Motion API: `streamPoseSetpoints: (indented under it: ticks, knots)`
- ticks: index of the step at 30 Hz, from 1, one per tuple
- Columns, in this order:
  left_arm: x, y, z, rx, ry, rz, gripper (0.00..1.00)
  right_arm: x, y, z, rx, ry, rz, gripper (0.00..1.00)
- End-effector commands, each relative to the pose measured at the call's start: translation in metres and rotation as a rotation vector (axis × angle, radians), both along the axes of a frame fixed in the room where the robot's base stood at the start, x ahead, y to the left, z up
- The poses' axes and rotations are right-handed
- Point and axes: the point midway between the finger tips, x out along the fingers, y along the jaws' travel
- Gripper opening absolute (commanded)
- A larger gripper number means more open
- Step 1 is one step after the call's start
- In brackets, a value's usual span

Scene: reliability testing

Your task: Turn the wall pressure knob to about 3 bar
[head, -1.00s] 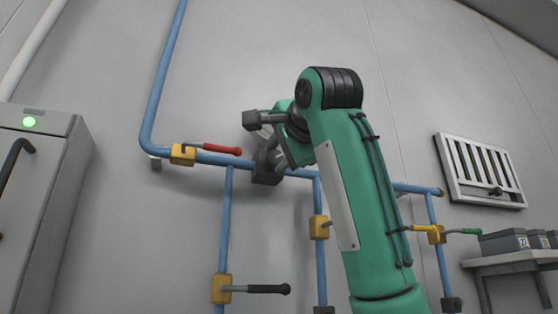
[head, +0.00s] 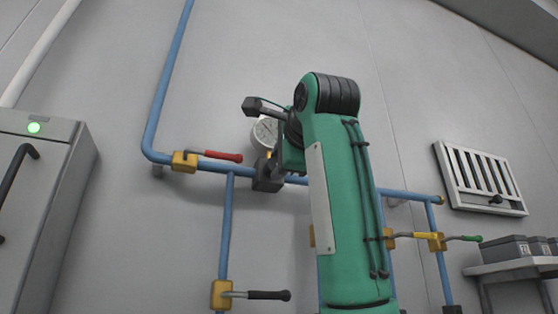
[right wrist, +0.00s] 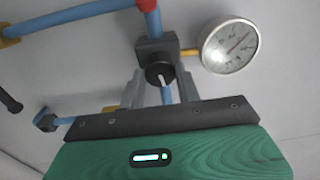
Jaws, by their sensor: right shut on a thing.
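The pressure knob (right wrist: 160,73) is black with a white mark, on the front of a dark regulator block (right wrist: 156,47) on the blue pipe. In the right wrist view my right gripper (right wrist: 160,84) has one finger on each side of the knob and is shut on it. The round white gauge (right wrist: 230,46) sits beside the block on a yellow stem. Its reddish needle slants; the numbers are too small to read. In the head view the gauge (head: 265,133) and block (head: 267,178) show left of my right arm, which hides the knob. My left gripper is out of view.
A red-handled valve (head: 184,162), a black-handled valve (head: 222,294) and a green-tipped valve (head: 437,242) sit on the blue pipes nearby. A grey cabinet (head: 62,190) stands left. A vent (head: 480,178) and a shelf with boxes (head: 505,250) are right.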

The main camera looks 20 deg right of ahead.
Motion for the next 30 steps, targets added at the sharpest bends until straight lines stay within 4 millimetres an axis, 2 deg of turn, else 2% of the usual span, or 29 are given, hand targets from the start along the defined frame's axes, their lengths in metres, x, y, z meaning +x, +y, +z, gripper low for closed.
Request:
streamPoseSetpoints:
  ticks: [6,7,10,18,22,23,26,30]
  knots:
    - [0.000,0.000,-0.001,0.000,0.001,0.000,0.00,0.001,0.000,-0.002,-0.001,0.007,0.000,0.11]
    - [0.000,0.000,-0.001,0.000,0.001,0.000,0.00,0.001,0.000,-0.002,-0.001,0.007,0.000,0.37]
    - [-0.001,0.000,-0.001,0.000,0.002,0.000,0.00,0.001,0.000,-0.002,-0.002,0.005,0.000,0.55]
    - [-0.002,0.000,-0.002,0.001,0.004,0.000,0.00,0.000,0.000,-0.001,-0.001,0.002,0.000,0.55]
    - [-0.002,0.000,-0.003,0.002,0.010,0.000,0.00,-0.008,0.000,-0.001,-0.001,-0.001,0.001,0.55]
    - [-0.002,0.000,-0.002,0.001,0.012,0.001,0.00,-0.011,0.000,-0.001,-0.001,-0.002,0.001,0.55]
    - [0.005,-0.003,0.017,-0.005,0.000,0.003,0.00,-0.026,0.000,-0.002,-0.001,-0.002,0.002,0.55]
    - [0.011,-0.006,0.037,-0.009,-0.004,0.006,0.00,-0.057,-0.001,-0.003,-0.001,-0.003,0.002,0.55]
